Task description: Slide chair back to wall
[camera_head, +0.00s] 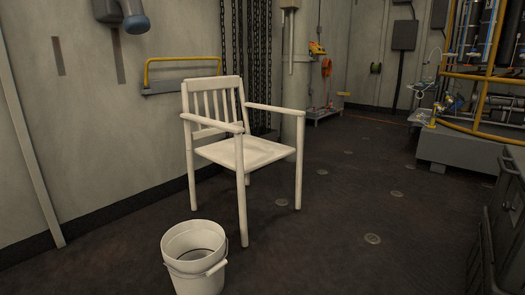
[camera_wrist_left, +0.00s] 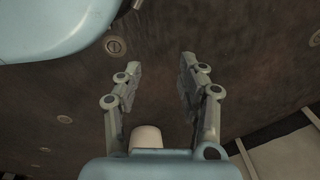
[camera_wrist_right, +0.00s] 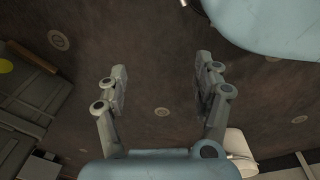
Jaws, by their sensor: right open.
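A cream-white wooden chair (camera_head: 245,152) with armrests and a slatted back stands upright on the dark floor in the head view. Its back is toward the grey wall (camera_head: 90,120), with a strip of floor between its rear legs and the wall. My left gripper (camera_wrist_left: 160,66) is open and empty above bare floor in the left wrist view. My right gripper (camera_wrist_right: 161,66) is also open and empty in the right wrist view. Neither gripper's fingers show in the head view, and neither touches the chair in its wrist view.
A white bucket (camera_head: 194,242) stands on the floor in front of the chair. A yellow rail (camera_head: 182,59) is on the wall behind the chair. Yellow-railed machinery (camera_head: 480,100) and dark cabinets (camera_head: 508,215) stand at right. The floor right of the chair is clear.

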